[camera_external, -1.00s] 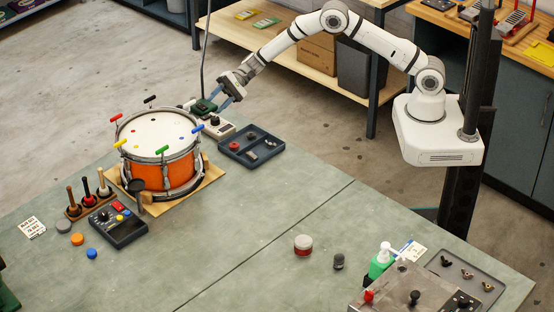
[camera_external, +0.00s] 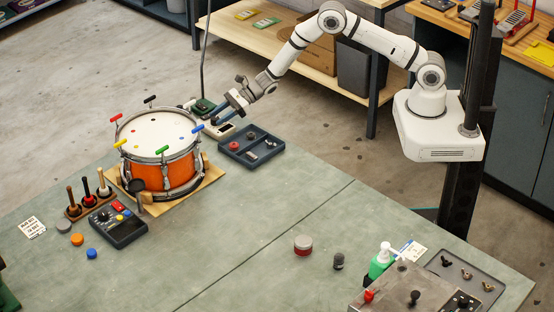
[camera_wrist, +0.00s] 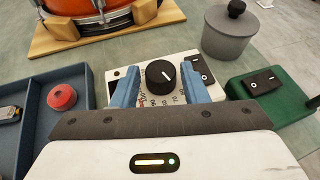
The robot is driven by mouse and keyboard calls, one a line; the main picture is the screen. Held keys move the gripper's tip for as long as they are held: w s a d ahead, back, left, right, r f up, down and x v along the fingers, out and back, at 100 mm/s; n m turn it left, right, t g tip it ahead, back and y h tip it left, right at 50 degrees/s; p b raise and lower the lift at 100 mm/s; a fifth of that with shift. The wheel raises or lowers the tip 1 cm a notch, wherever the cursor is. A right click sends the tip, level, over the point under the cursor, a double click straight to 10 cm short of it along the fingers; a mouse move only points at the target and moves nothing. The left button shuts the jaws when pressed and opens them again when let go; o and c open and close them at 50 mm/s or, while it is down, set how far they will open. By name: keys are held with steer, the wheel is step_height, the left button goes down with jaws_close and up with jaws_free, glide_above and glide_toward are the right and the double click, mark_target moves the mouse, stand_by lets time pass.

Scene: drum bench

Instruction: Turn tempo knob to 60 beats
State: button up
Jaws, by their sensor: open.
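The tempo knob (camera_wrist: 162,77) is round and black, on top of a white box (camera_wrist: 182,60) with a printed dial scale. A pale mark shows on the knob; I cannot read which number it meets. Some scale numbers and a red mark show below the knob, partly cut off by my gripper. In the external view the white box (camera_external: 224,131) sits behind the drum, partly hidden by the fingers. My gripper (camera_wrist: 161,87) is open, with one blue finger on each side of the knob. Gaps show between the fingers and the knob.
A blue-grey tray (camera_wrist: 27,98) with a red knob (camera_wrist: 62,96) lies left of the box. A green switch box (camera_wrist: 270,92) and a grey lidded pot (camera_wrist: 228,30) are on the right. The orange drum (camera_external: 165,175) stands close by on its wooden base.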

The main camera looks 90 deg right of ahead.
steer(key=shift+w+a+f, duration=0.15)
steer(key=shift+w, duration=0.15)
steer(key=shift+c, duration=0.4)
steer(key=c, duration=0.6)
steer(key=shift+w+f+n+g+y+b, duration=0.1)
steer(key=shift+n+g+y+b, duration=0.3)
steer(key=shift+n+y+b, duration=0.3)
steer(key=n+g+y+b, duration=0.1)
steer(key=n+y+b, duration=0.1)
steer(key=shift+w+d+g+b, duration=0.1)
steer(key=shift+d+g+b, duration=0.15)
steer(key=shift+g+b, duration=0.15)
steer(key=shift+n+g+y+b, duration=0.6)
steer(key=shift+n+g+b, duration=0.1)
steer(key=shift+n, duration=0.3)
steer(key=o, duration=0.7)
